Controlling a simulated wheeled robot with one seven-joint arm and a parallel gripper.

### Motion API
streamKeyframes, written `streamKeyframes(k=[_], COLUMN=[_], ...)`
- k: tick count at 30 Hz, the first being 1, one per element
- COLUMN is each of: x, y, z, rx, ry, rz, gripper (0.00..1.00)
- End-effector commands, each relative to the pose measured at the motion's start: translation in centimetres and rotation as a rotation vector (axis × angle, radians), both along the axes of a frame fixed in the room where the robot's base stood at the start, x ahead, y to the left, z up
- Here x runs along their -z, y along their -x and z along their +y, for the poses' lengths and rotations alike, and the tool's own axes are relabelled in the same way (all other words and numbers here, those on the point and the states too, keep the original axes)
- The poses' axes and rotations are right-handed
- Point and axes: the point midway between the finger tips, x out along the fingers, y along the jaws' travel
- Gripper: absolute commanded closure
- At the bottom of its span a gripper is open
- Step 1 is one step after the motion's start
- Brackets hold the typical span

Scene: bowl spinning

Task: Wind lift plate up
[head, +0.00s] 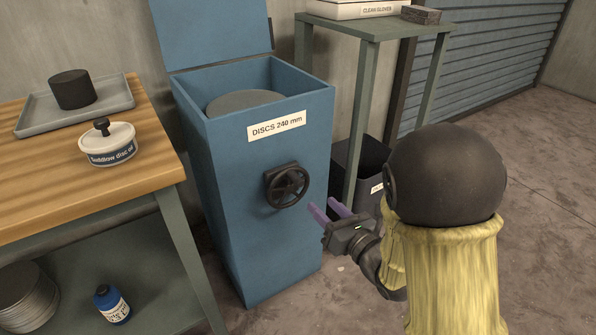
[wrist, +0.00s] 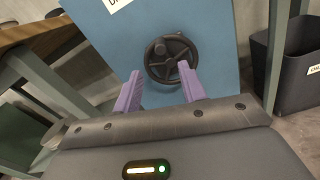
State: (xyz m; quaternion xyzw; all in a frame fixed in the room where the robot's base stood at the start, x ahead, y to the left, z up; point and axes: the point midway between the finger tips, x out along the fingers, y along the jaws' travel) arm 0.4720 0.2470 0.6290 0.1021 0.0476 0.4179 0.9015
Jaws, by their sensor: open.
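A tall blue bin (head: 240,160) labelled "DISCS 240 mm" stands in the middle of the head view with its lid raised. A grey round plate or disc (head: 240,102) lies inside, below the rim. A dark handwheel (head: 287,186) is on the bin's front face. It also shows in the wrist view (wrist: 170,58), just beyond my fingertips. My gripper (head: 328,211) is open and empty, with purple fingers pointing at the wheel from the lower right. In the wrist view the fingers (wrist: 160,88) lie on either side below the wheel, apparently not gripping it.
A wooden bench (head: 95,185) at left holds a grey tray (head: 110,100) with a dark cylinder and a white lidded tub (head: 107,146). A green-grey stand (head: 375,25) and a dark waste bin (head: 360,165) are at right. The floor in front is clear.

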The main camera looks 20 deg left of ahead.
Motion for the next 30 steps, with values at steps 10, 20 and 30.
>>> streamKeyframes(k=[10, 20, 30], x=[0.2, 0.3, 0.1], y=[-2.5, -6.2, -7.7], z=[3.0, 7.3, 9.0], rx=[0.000, 0.002, 0.004], ry=[-0.001, -0.001, 0.001], rz=[-0.006, -0.003, -0.001], gripper=[0.59, 0.59, 0.59])
